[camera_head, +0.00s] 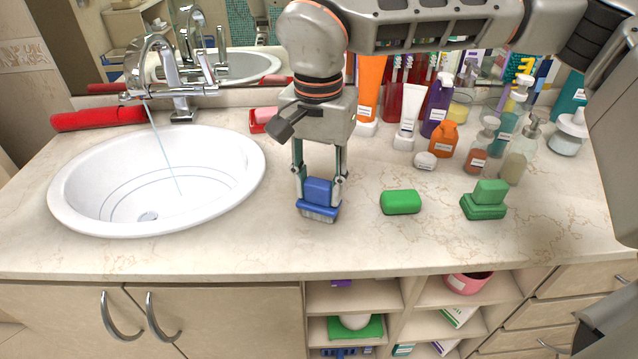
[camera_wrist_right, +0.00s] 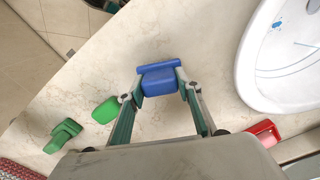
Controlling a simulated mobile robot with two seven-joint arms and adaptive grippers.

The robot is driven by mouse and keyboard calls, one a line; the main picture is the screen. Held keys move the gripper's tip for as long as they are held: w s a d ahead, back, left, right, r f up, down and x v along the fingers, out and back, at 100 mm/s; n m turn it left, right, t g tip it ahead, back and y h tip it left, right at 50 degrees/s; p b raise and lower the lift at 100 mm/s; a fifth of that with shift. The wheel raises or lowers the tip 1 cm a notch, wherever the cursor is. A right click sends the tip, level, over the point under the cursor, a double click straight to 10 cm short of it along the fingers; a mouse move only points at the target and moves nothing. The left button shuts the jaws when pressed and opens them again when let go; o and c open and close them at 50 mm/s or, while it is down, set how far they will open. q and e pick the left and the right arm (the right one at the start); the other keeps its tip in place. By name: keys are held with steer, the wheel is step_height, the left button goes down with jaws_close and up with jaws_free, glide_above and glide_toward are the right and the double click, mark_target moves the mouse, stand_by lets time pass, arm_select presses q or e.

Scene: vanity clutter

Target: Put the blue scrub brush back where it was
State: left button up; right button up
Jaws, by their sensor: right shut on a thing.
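The blue scrub brush (camera_head: 319,199) is upright with its pale bristles downward, at the counter's front middle, right of the sink. My right gripper (camera_head: 320,188) points down and is shut on the brush's blue handle block. In the right wrist view the brush (camera_wrist_right: 160,80) sits between the two fingertips of the right gripper (camera_wrist_right: 159,84). I cannot tell whether the bristles touch the counter. My left gripper is not in view.
Right of the brush lie a green soap bar (camera_head: 401,202) and a green scrub brush (camera_head: 484,200). The white sink (camera_head: 75,187) with running water is at left. Bottles and tubes crowd the back right, including an orange bottle (camera_head: 443,139). Open shelves (camera_head: 355,296) are below.

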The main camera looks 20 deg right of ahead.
steer(key=shift+f, duration=0.15)
steer(key=o, duration=1)
step_height(320, 180, up, 12)
steer(key=shift+r+p, duration=0.15)
steer(key=shift+p, duration=0.6)
